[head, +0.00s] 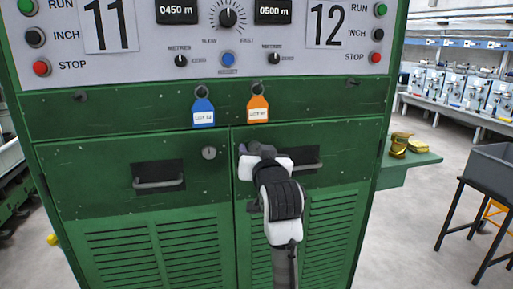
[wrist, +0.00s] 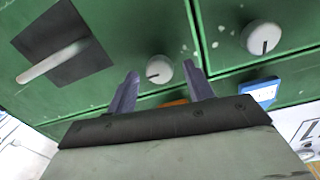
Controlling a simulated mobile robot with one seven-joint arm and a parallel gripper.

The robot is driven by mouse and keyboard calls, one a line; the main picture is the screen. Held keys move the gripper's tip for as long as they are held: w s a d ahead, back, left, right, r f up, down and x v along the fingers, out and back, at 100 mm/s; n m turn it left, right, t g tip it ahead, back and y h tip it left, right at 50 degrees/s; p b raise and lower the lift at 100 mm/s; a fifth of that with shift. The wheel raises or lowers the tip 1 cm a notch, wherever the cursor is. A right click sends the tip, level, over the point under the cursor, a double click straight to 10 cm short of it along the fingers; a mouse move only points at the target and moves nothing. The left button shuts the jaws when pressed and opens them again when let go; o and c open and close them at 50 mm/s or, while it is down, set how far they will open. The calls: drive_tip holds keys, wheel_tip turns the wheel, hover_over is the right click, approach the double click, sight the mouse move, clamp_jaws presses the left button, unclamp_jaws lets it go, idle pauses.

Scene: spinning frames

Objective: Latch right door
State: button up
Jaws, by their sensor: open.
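The right door (head: 336,222) of the green cabinet looks closed, level with the left door (head: 155,228). Its round pale latch knob (wrist: 159,69) shows in the wrist view with a dark pointer line toward the picture's left. My gripper (wrist: 162,67) is open, with one finger on each side of this knob and a visible gap to it. I cannot tell how far the tips reach around it. In the head view my gripper (head: 246,150) and wrist hide the right knob. The left door's knob (head: 209,153) also shows in the wrist view (wrist: 262,37), its line pointing down there.
The right door's bar handle (wrist: 52,62) sits in a dark recess beside the knob. A blue tag (head: 203,112) and an orange tag (head: 258,108) hang just above the doors. The left door has a handle (head: 158,183). Open floor lies to the right, before a grey bin (head: 490,165).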

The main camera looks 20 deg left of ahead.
drive_tip(key=shift+w+a, duration=0.25)
drive_tip(key=shift+w, duration=0.15)
clamp_jaws()
